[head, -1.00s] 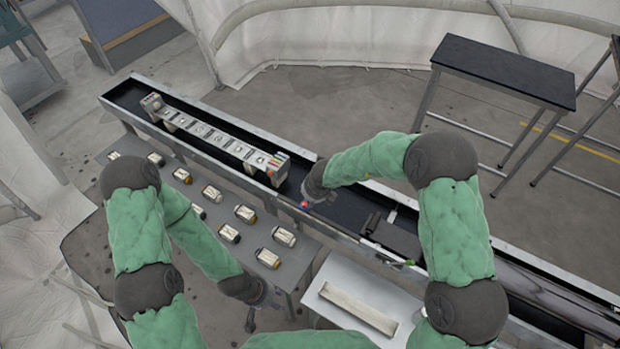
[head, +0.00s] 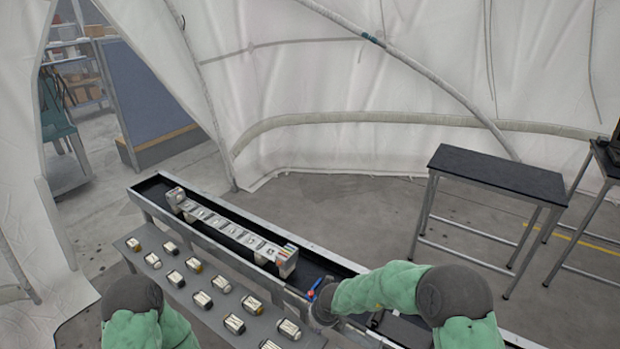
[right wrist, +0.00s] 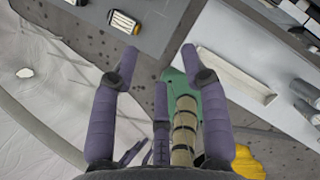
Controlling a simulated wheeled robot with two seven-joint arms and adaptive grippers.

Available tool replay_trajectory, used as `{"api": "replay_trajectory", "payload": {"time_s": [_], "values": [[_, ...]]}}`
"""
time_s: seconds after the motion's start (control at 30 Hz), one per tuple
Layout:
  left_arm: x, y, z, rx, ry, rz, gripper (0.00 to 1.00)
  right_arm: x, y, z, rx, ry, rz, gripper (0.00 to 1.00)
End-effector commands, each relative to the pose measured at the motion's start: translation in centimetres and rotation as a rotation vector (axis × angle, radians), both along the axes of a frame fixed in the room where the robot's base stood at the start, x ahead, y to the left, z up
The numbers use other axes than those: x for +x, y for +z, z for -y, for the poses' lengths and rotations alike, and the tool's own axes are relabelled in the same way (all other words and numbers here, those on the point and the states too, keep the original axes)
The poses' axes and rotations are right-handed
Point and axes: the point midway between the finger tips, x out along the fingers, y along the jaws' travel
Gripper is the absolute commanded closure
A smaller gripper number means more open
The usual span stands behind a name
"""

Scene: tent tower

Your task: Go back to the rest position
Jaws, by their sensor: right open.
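My right gripper (right wrist: 160,55) is open and empty in the right wrist view, its purple fingers spread apart over the floor. In the head view my right arm reaches in from the lower right, and its dark wrist is over the conveyor; the fingers are hidden there. My left arm shows only at the lower left edge of the head view, and its gripper is below the picture. A small red and blue part (head: 316,287) shows beside my right wrist; I cannot tell what it belongs to.
A long conveyor (head: 322,261) carries a rack (head: 232,230) of several modules. Several loose modules lie on the grey side table (head: 205,320). A white tray (right wrist: 234,67) shows in the right wrist view. A black-topped table (head: 495,172) stands behind; floor lies between.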

Motion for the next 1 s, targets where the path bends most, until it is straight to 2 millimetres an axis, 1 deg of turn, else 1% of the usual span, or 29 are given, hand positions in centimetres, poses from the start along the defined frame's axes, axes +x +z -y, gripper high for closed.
{"api": "replay_trajectory", "payload": {"time_s": [0.07,0.1,0.33,0.57,0.67,0.77,0.9,1.0], "values": [[-0.1,-0.1,0.0,0.0,-0.001,-0.002,0.6,0.0,-0.1,0.1,-0.003,0.003,0.0,0.54],[-0.1,-0.4,0.0,0.0,0.0,-0.001,0.6,-0.3,-0.8,0.4,-0.016,0.023,-0.002,0.54],[0.0,-1.5,0.0,0.0,0.0,0.0,0.6,-1.3,-3.4,1.8,-0.087,0.14,-0.001,0.54],[-0.1,-3.1,0.0,0.0,0.0,-0.001,0.6,-3.0,-7.1,3.8,-0.182,0.32,-0.003,0.54],[-0.1,-4.0,0.0,0.0,0.0,-0.001,0.6,-4.1,-9.3,4.8,-0.232,0.427,-0.005,0.54],[-0.1,-5.3,0.0,0.0,0.0,-0.001,0.6,-5.4,-11.9,6.1,-0.29,0.568,-0.007,0.54],[-0.1,-7.6,0.0,0.0,0.0,-0.001,0.6,-8.3,-16.7,7.9,-0.377,0.843,-0.006,0.54],[-0.1,-9.3,0.0,0.0,0.0,-0.001,0.6,-10.5,-19.8,8.9,-0.424,1.056,0.003,0.54]]}}
